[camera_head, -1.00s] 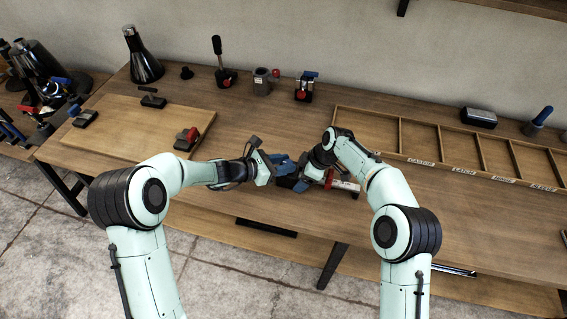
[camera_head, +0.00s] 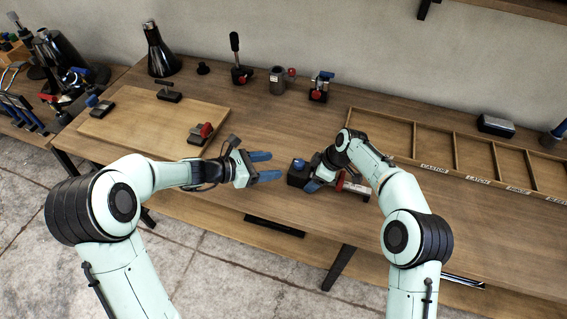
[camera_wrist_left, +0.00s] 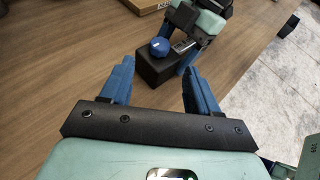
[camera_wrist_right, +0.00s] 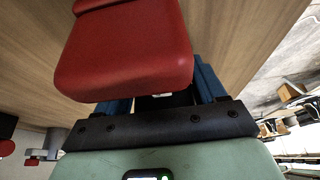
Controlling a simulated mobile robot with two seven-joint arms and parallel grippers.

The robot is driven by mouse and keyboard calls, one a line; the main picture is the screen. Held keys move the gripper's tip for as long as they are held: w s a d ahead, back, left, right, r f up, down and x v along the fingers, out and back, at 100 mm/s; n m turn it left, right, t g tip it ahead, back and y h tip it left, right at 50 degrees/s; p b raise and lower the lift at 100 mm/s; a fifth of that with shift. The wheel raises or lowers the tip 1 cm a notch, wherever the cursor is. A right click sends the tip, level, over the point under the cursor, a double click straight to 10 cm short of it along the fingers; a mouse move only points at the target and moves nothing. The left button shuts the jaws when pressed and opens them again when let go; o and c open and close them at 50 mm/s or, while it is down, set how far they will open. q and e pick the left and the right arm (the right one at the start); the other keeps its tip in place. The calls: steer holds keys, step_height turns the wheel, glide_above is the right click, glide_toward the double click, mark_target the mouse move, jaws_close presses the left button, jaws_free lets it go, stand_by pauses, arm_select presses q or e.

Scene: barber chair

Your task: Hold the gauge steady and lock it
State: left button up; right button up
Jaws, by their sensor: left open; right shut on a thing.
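The gauge shows as a black block (camera_head: 297,177) with a blue knob (camera_head: 298,163) at its left end and red parts (camera_head: 341,181) to the right, over the table's front middle. My right gripper (camera_head: 317,178) is shut on it; the grip is partly hidden by the wrist. In the right wrist view a large red part (camera_wrist_right: 125,55) covers much of the fingers. My left gripper (camera_head: 268,166) is open and empty, just left of the block and apart from it. In the left wrist view the black block (camera_wrist_left: 158,68) and blue knob (camera_wrist_left: 162,47) lie beyond the open fingertips (camera_wrist_left: 157,75).
A wooden board (camera_head: 125,125) with several small clamps lies at the left of the table. A divided wooden tray (camera_head: 433,136) stands at the right. A black flask (camera_head: 160,55) and several small fixtures line the back. Bare table lies behind my grippers.

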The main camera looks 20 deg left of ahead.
stand_by(0.4)
steer(key=o, duration=1.5)
